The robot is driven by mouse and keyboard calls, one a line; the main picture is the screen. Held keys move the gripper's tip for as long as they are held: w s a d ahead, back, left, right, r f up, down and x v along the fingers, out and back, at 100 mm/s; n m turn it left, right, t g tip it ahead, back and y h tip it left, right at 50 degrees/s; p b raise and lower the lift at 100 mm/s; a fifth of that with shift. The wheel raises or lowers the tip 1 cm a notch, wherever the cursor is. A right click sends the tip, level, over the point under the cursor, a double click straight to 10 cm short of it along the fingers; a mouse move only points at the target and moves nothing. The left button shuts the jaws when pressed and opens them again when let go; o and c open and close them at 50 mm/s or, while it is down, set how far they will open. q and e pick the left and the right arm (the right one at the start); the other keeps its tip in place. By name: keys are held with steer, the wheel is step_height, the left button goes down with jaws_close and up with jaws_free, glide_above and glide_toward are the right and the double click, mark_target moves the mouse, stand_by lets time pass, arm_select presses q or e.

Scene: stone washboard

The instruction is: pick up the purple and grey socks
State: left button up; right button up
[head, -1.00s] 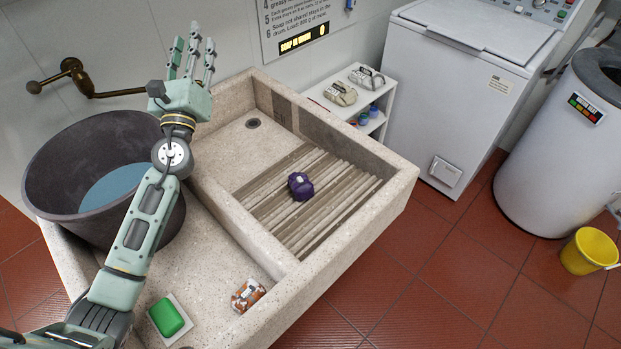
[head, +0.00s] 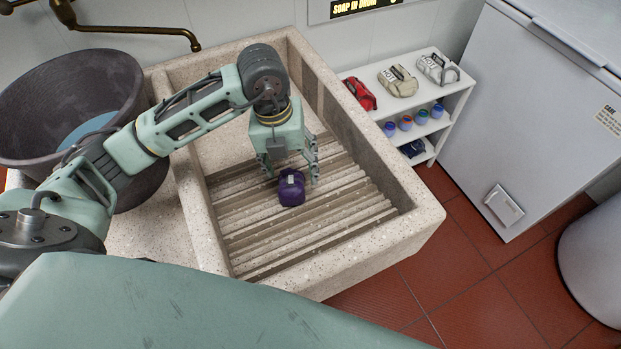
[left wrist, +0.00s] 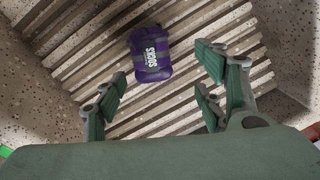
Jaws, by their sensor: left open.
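The purple and grey socks are a small purple bundle (head: 291,190) with a grey patch on top, lying on the ridged washboard of the stone sink. In the left wrist view the bundle (left wrist: 150,52) shows light lettering and lies beyond the fingertips. My left gripper (head: 291,178) points down, just behind and above the bundle in the head view. In the left wrist view its fingers (left wrist: 160,88) are spread, with nothing between them. Whether any finger touches the bundle is hard to tell. My right gripper is not in view.
The stone sink's raised rim (head: 425,215) surrounds the washboard (head: 290,240). A dark tub (head: 40,125) of water stands at the left. A white shelf (head: 440,122) with red, beige and grey bundles and small jars stands at the right, beside a white machine (head: 530,110).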

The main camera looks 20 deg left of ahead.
mark_target(290, 181)
arm_select(q)
steer(key=shift+s+a+f+n, duration=0.1)
steer(key=shift+a+f+n, duration=0.2)
steer(key=shift+a, duration=0.1)
steer(key=shift+s+f, duration=0.1)
steer(key=shift+f, duration=0.15)
step_height(290, 181, down, 3)
steer(key=shift+r, duration=0.15)
steer(key=f, duration=0.1)
steer(key=f+p, duration=0.1)
steer(key=f, duration=0.1)
steer(key=shift+w+d+f, duration=0.1)
steer(key=shift+w+f, duration=0.15)
steer(key=shift+w, duration=0.15)
steer(key=shift+f, duration=0.25)
steer(key=c, duration=1.5)
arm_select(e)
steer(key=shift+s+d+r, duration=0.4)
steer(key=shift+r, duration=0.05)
